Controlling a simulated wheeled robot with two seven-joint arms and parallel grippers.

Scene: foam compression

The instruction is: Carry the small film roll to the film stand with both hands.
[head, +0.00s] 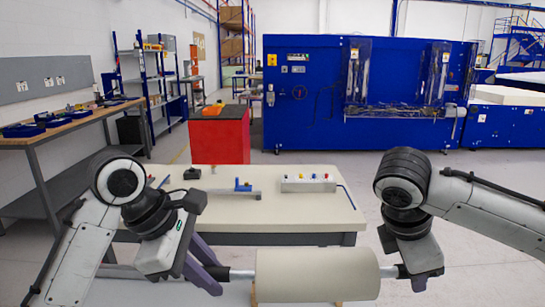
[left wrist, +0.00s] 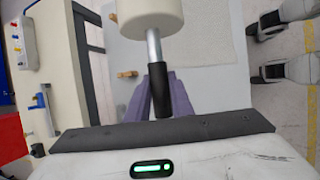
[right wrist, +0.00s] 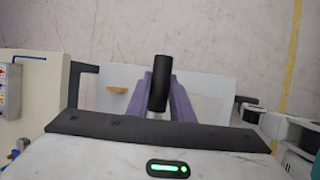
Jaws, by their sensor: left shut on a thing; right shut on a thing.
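The film roll (head: 318,275) is a cream cylinder lying level, side to side, at the bottom of the head view. A metal shaft sticks out of both its ends. My left gripper (head: 214,279) is shut on the shaft's left end; in the left wrist view its purple fingers flank the black shaft tip (left wrist: 162,92), with the roll (left wrist: 150,14) beyond. My right gripper (head: 413,277) is shut on the right end; in the right wrist view its purple fingers flank the black tip (right wrist: 159,84). I cannot tell which thing is the film stand.
A cream table (head: 270,212) stands just beyond the roll, bearing a white switch box (head: 308,184) and a blue-handled tool (head: 242,187). Small wooden pegs (left wrist: 127,74) show below the roll. A red cabinet (head: 219,137) and blue machine (head: 320,120) stand behind; a workbench (head: 60,122) is left.

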